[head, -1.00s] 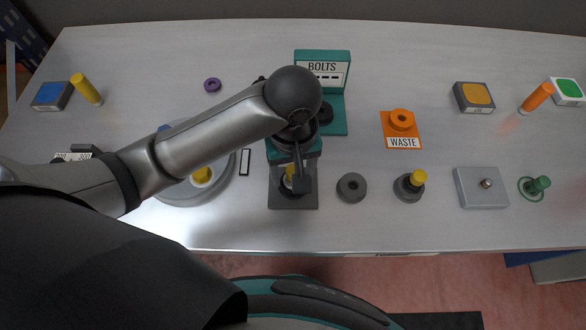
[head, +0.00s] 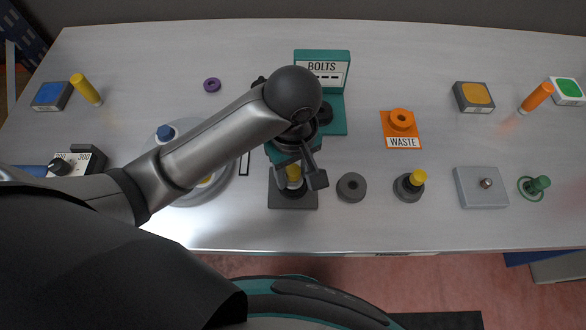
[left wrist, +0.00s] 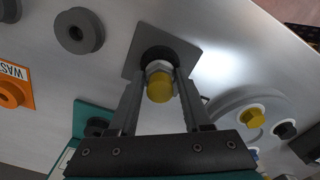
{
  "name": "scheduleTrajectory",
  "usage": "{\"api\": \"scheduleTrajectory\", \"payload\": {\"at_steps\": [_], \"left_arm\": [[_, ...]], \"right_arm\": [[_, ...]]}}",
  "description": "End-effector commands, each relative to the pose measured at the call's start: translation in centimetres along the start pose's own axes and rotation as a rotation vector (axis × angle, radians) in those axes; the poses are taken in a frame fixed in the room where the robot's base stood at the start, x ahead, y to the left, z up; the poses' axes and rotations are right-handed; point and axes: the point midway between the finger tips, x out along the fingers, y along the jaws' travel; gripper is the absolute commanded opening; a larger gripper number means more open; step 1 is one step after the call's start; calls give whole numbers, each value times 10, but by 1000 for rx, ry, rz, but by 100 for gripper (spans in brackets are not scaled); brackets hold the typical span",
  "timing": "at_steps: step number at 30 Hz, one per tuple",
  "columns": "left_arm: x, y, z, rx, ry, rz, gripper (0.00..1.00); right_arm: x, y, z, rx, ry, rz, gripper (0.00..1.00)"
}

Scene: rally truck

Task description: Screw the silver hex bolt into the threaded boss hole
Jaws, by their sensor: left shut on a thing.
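The silver hex bolt (left wrist: 159,67) shows in the left wrist view as a silver hex part with a yellow cap on top. The cap also shows in the head view (head: 293,172). My left gripper (left wrist: 156,78) is shut on the bolt, one finger on each side. It also shows in the head view (head: 297,182), pointing down. The bolt stands over the dark round boss on a dark square plate (head: 293,201), near the table's front middle. The boss hole is hidden under the bolt, so I cannot tell how deep the bolt sits. My right gripper is not in view.
The teal BOLTS holder (head: 322,66) is behind the gripper. A round grey dish (head: 222,190) is left.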

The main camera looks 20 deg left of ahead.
Motion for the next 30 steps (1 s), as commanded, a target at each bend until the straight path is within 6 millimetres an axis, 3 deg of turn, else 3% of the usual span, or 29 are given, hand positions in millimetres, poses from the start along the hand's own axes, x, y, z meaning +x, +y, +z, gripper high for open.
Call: {"api": "scheduleTrajectory", "payload": {"at_steps": [21,30], "left_arm": [[1,0,-1,904,1,-4,18],[1,0,0,1034,-1,-1,18]], "right_arm": [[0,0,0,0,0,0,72],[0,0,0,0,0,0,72]]}}
